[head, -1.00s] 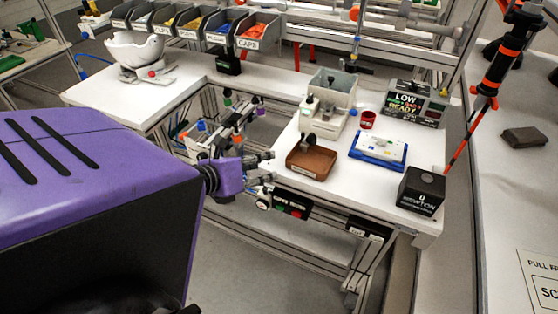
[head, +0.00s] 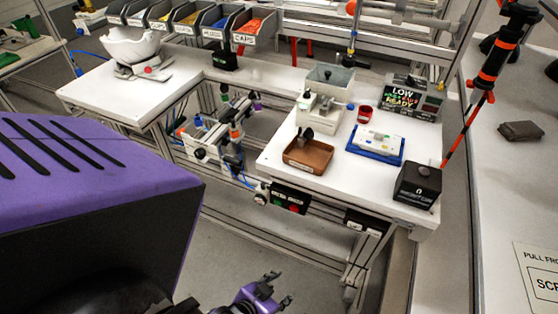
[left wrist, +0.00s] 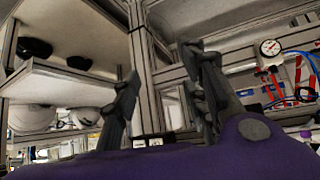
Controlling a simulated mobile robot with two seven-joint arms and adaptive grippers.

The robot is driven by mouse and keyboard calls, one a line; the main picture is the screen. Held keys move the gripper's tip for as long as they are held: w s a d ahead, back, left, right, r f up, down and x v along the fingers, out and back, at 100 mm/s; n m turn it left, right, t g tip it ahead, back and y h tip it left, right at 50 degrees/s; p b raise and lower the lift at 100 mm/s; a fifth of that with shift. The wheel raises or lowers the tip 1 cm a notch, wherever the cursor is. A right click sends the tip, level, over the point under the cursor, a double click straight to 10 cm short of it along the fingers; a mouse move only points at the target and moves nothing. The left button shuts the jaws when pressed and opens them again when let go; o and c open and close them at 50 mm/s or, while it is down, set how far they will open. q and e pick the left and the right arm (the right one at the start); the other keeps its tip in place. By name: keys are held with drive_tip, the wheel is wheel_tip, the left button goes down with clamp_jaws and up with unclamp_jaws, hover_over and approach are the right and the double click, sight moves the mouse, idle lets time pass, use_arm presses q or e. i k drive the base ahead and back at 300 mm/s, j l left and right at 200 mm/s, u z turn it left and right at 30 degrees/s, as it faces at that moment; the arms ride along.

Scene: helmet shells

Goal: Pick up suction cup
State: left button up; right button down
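Small dark upright pieces (head: 305,133) stand at the back of a brown tray (head: 308,157) on the white workbench in the head view. They may be suction cups; they are too small to tell for sure. My left gripper (head: 279,288) shows at the bottom of the head view, over the floor in front of the bench and well apart from the tray. In the left wrist view, the two fingers of my left gripper (left wrist: 164,70) stand wide apart with nothing between them. My right gripper is not in view.
A blue tray (head: 375,155), a red cup (head: 365,114), a black box (head: 417,186) and a grey bin (head: 330,85) stand on the workbench (head: 270,155). Labelled part bins (head: 212,23) line the back. In the left wrist view, white helmet shells (left wrist: 32,117) sit below a shelf.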

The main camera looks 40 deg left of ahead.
sight(232, 127)
drive_tip(key=u, duration=1.65)
drive_tip(key=j+z, duration=0.1)
drive_tip(key=z, duration=0.3)
drive_tip(key=i+j+z, duration=0.1)
drive_tip(key=z, duration=0.3)
drive_tip(key=j+z, duration=0.25)
drive_tip(key=z, duration=0.2)
drive_tip(key=j+z, duration=0.15)
drive_tip(key=z, duration=0.25)
drive_tip(key=j+z, duration=0.3)
drive_tip(key=j, duration=0.2)
drive_tip(key=k+j+z, duration=0.3)
drive_tip(key=j, duration=0.2)
drive_tip(key=i, duration=0.1)
